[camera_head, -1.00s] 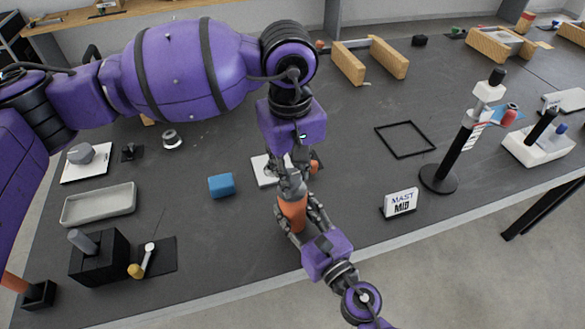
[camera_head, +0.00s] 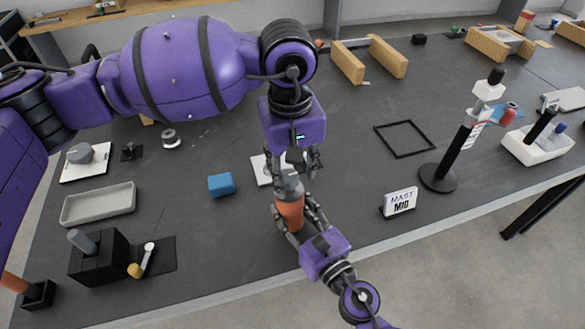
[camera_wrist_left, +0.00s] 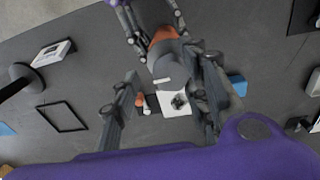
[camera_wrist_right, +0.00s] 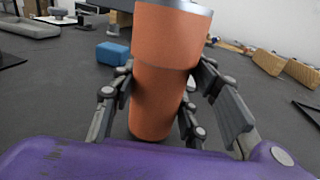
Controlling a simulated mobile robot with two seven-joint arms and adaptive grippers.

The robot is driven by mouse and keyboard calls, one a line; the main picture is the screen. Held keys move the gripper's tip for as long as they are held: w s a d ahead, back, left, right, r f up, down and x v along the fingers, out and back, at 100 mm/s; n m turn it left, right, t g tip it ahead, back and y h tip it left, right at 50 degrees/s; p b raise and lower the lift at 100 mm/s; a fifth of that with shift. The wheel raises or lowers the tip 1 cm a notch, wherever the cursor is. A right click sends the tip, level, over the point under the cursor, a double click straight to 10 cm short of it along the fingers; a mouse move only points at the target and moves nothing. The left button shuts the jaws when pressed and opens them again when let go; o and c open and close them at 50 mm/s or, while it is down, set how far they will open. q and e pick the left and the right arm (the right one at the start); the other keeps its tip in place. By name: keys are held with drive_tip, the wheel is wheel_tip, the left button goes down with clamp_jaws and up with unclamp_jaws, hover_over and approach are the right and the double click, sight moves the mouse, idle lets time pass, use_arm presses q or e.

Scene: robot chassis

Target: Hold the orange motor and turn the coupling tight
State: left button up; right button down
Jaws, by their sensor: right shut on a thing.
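The orange motor (camera_head: 290,212) stands upright near the front middle of the table, with a grey metal coupling (camera_head: 287,184) on its top end. My right gripper (camera_head: 294,209) is shut around the motor's sides; the right wrist view shows its fingers on either side of the orange body (camera_wrist_right: 160,85). My left gripper (camera_head: 294,168) is above the coupling, pointing down. In the left wrist view its fingers (camera_wrist_left: 166,105) are spread wide apart, with the coupling (camera_wrist_left: 172,62) between and beyond them. Whether any finger touches the coupling is unclear.
A white plate (camera_head: 262,170) lies just behind the motor, and a blue block (camera_head: 221,185) is to its left. A MAST MID sign (camera_head: 400,202) and a black-based stand (camera_head: 439,178) are to the right. The table's front edge is close.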

sight(291, 176)
use_arm(q)
drive_tip(key=shift+s, duration=0.1)
drive_tip(key=shift+r, duration=0.3)
use_arm(e)
drive_tip(key=shift+d, duration=0.2)
use_arm(q)
wheel_tip(291, 176, up, 11)
drive_tip(key=shift+s+a+r, duration=0.15)
drive_tip(key=shift+a+r, duration=0.05)
drive_tip(key=shift+a, duration=0.05)
use_arm(e)
drive_tip(key=c, duration=0.9)
unclamp_jaws()
